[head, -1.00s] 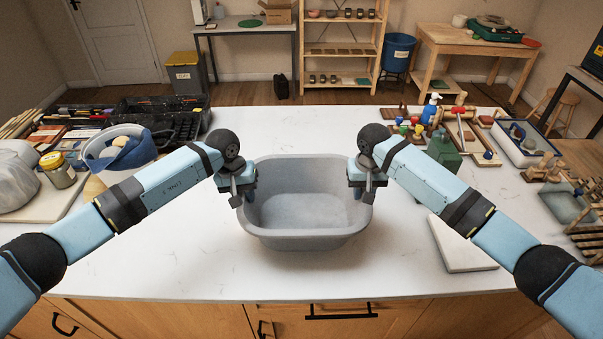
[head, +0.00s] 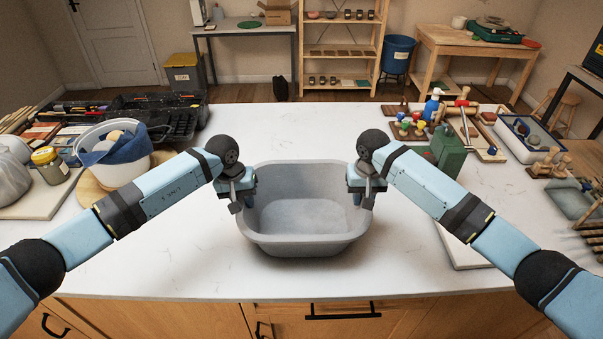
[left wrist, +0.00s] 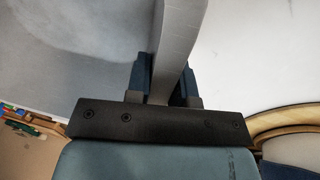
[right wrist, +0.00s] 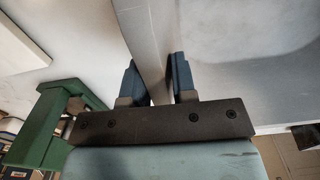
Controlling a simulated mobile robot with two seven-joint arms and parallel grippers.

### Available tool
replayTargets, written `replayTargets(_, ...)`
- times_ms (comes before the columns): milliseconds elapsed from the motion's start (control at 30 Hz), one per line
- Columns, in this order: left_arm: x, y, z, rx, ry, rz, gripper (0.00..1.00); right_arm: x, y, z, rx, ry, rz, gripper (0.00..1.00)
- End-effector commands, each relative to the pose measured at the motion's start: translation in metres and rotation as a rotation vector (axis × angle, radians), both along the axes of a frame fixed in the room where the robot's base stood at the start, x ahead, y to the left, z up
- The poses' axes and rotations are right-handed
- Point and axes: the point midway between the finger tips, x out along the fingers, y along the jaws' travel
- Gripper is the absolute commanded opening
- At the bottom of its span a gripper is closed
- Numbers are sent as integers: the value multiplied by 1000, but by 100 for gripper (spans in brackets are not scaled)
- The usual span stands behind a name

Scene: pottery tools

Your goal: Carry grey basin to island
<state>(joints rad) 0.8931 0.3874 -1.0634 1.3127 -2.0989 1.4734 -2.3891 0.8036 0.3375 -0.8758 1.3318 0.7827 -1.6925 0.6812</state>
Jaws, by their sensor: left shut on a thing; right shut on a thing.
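The grey basin (head: 302,245) is a rounded, empty tub, upright and level over the middle of the white-topped island (head: 160,255). My left gripper (head: 237,193) is shut on its left rim and my right gripper (head: 366,193) on its right rim. The basin wall passes between the fingers in the left wrist view (left wrist: 178,45) and in the right wrist view (right wrist: 148,45). A shadow lies close under the basin; I cannot tell whether its bottom touches the top.
A white bucket with a blue cloth (head: 125,165) and a jar (head: 48,165) stand left. A green block-like object (head: 449,150), a pale slab (head: 462,252) and wooden tools (head: 470,130) are right. The top is bare around the basin.

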Motion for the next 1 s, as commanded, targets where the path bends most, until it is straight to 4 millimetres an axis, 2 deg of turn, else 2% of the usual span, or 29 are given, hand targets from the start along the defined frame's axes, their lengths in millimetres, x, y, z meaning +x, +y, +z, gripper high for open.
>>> replayTargets(33,0,-2,-6,-3,-2,-2,0,0,1,-7,0,0,2,0)
replayTargets(67,0,-1,-1,-2,-1,-2,29,0,1,-3,0,0,1,32)
replayTargets(133,0,-1,-1,-2,-1,-2,45,0,1,-2,0,0,1,48)
replayTargets(167,0,-1,-1,-2,-1,-1,47,0,1,-2,0,0,1,51)
replayTargets(433,0,0,0,-1,-1,-1,47,0,0,-2,0,0,0,51)
replayTargets(567,1,2,10,-1,-2,0,47,0,0,-2,0,0,0,51)
replayTargets(1000,0,16,96,-1,-3,0,47,0,0,-2,0,0,0,51)
